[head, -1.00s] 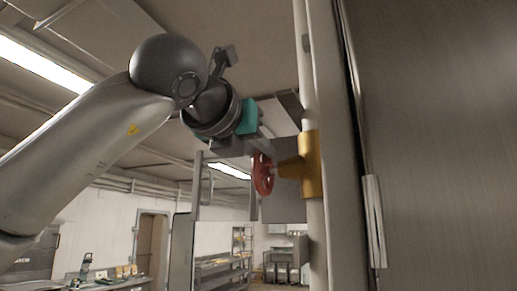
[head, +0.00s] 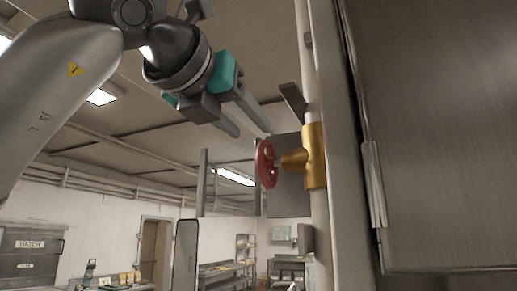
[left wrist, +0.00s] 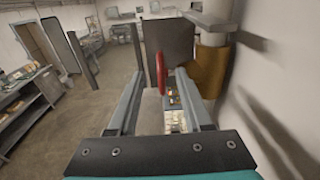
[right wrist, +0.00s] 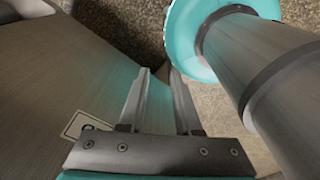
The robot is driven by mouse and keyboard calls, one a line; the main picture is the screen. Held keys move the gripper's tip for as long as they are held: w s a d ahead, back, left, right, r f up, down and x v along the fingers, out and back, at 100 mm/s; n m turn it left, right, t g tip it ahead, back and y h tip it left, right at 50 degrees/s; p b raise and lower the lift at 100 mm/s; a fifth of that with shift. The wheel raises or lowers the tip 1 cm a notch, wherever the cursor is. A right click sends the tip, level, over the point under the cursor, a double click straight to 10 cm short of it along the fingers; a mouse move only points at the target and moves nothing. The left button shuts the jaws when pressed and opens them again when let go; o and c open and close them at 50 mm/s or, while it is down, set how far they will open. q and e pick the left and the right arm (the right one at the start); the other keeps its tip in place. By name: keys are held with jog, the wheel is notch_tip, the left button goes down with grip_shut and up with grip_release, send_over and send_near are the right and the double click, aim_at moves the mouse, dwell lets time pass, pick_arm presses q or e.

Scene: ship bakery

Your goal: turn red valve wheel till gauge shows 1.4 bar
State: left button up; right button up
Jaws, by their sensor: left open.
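The red valve wheel (head: 266,164) is seen nearly edge-on, on the left end of a brass valve body (head: 314,157) on a vertical pipe. My left gripper (head: 252,132) is open and empty, up and left of the wheel, with its fingers pointing down toward it. In the left wrist view the wheel (left wrist: 161,73) appears between the tips of the left gripper (left wrist: 160,72), with no visible contact. My right gripper (right wrist: 160,70) is open and empty in the right wrist view. No gauge dial or reading can be made out.
A grey plate (head: 285,203) stands behind the wheel. A large metal cabinet (head: 430,130) fills the right side, close to the pipe (head: 319,235). Shelving (head: 228,273) stands far back.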

pick_arm(q)
jog(key=b+v, duration=0.1)
jog(key=v, duration=0.7)
jog(key=shift+b, duration=0.4)
